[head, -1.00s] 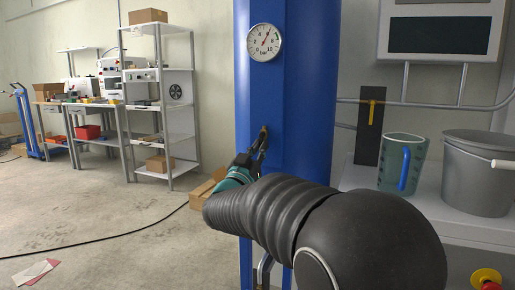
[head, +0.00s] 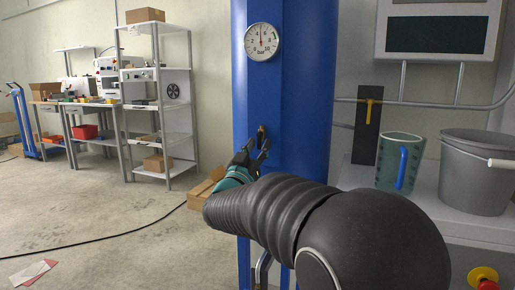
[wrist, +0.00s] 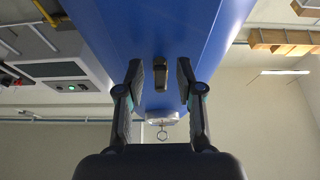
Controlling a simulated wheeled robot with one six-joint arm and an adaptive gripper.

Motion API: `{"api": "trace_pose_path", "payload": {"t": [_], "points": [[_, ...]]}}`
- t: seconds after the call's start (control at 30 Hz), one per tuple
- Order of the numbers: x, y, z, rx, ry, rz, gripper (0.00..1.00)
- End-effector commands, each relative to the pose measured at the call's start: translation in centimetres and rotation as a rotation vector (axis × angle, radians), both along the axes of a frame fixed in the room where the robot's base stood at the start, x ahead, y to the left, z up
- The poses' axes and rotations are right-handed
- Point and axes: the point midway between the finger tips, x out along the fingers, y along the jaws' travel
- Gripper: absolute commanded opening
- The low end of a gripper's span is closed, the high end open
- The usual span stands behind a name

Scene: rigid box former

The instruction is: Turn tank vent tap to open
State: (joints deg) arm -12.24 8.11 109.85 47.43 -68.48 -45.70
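The blue tank (head: 310,90) stands upright in the middle of the head view. The gauge needle points about straight up. My arm hides the lower tank.
To the right, a counter (head: 350,180) holds a clear jug with blue handle (head: 400,162) and a grey bucket (head: 475,170). A dark wall plate (head: 366,135) carries a yellow lever. Shelving and free floor lie left.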

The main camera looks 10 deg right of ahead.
Motion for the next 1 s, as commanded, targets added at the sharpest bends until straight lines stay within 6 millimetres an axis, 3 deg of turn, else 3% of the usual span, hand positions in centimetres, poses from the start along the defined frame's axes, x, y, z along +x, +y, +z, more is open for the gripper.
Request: {"api": "trace_pose_path", "payload": {"t": [0.23, 0.7, 1.0], "points": [[-0.9, 0.8, -0.6, 0.000, 0.002, 0.003, 0.36], [-7.4, 5.4, -3.8, -0.001, 0.002, 0.004, 0.36], [-9.0, 6.5, -4.6, 0.000, 0.000, 0.001, 0.36]]}}
